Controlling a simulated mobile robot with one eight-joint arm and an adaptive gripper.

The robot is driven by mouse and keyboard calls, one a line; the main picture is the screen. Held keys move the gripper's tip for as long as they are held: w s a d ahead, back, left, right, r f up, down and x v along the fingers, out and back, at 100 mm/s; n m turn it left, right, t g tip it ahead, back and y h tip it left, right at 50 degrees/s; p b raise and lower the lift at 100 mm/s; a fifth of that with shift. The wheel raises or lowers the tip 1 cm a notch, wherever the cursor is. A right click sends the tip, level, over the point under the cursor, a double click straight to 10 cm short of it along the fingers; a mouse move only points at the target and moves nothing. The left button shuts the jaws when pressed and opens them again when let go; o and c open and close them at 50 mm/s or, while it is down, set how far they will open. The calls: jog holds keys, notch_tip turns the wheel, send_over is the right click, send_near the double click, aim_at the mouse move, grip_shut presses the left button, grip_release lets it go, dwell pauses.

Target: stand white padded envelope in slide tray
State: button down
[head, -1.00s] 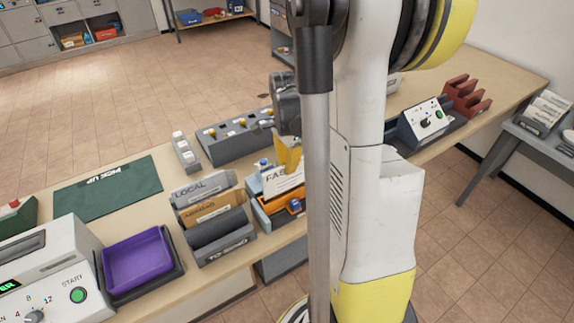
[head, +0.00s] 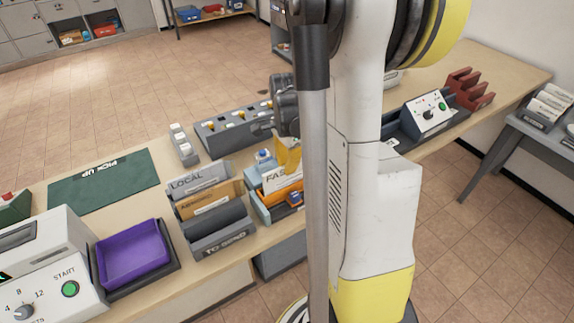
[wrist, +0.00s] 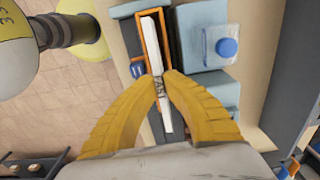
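The white padded envelope (head: 280,178), with "FAST" lettering, stands on edge over an orange-framed slide tray (head: 291,194) on the counter. In the wrist view, the envelope (wrist: 151,32) shows as a thin white strip inside the orange frame (wrist: 139,36). My gripper (wrist: 160,77) is above it, its yellow fingertips on either side of the envelope and seeming to touch it. It also shows in the head view (head: 287,158), partly hidden by my arm. Whether the envelope's lower edge rests on the tray floor is hidden.
Left of the tray is a grey rack (head: 222,238) with "LOCAL" and other envelopes. A blue-capped bottle (wrist: 224,47) stands close beside the tray. A switch panel (head: 235,128) lies behind. A purple tray (head: 135,255) and a green mat (head: 105,182) are further left.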

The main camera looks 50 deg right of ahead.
jog(key=shift+f, duration=0.3)
jog(key=c, duration=1.5)
grip_release()
jog(key=shift+c, duration=0.2)
jog(key=shift+r, duration=0.1)
jog(key=shift+r+p, duration=2.55)
jog(key=shift+r, duration=0.95)
jog(key=shift+a, duration=0.1)
